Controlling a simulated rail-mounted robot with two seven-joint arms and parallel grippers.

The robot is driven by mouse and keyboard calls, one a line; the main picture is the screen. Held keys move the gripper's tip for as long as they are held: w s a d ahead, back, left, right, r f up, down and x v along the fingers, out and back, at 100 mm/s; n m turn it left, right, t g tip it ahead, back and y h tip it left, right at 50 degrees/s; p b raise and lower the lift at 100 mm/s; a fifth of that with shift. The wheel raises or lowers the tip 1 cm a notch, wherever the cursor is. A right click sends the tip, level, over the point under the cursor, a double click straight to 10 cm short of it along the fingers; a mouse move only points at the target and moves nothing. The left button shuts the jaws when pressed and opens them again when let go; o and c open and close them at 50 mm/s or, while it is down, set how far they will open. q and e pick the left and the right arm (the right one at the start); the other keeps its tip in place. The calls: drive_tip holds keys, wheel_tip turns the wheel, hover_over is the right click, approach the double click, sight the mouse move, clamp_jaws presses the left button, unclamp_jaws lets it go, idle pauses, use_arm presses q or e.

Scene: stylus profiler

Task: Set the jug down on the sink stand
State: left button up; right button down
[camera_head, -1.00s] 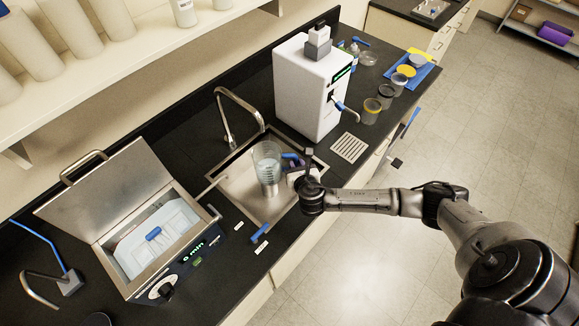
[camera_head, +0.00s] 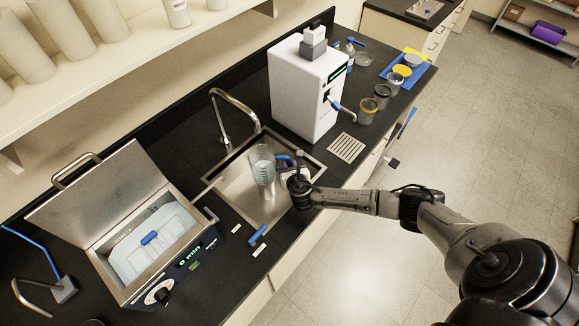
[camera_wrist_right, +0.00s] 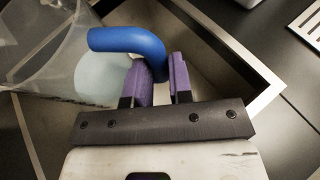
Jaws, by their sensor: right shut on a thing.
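The jug (camera_head: 263,163) is clear, with a blue handle (camera_wrist_right: 130,45). In the head view it is over the sink (camera_head: 236,188). A pale, steel-coloured form, possibly the sink stand (camera_head: 269,188), shows just below the jug. I cannot tell whether the jug touches it. My right gripper (camera_head: 290,172) is at the jug's right side. In the right wrist view its purple fingers (camera_wrist_right: 160,82) are shut on the blue handle, with the jug's clear body (camera_wrist_right: 45,45) to the left. My left gripper is not in view.
A faucet (camera_head: 230,115) arches behind the sink. A white dispenser (camera_head: 305,90) stands on the counter to the right, near a drain grate (camera_head: 346,148). An open-lidded bath (camera_head: 155,245) stands to the left. A blue-handled item (camera_head: 257,234) lies at the sink's front.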

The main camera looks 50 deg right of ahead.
drive_tip(key=c, duration=1)
unclamp_jaws()
drive_tip(key=shift+f, duration=0.1)
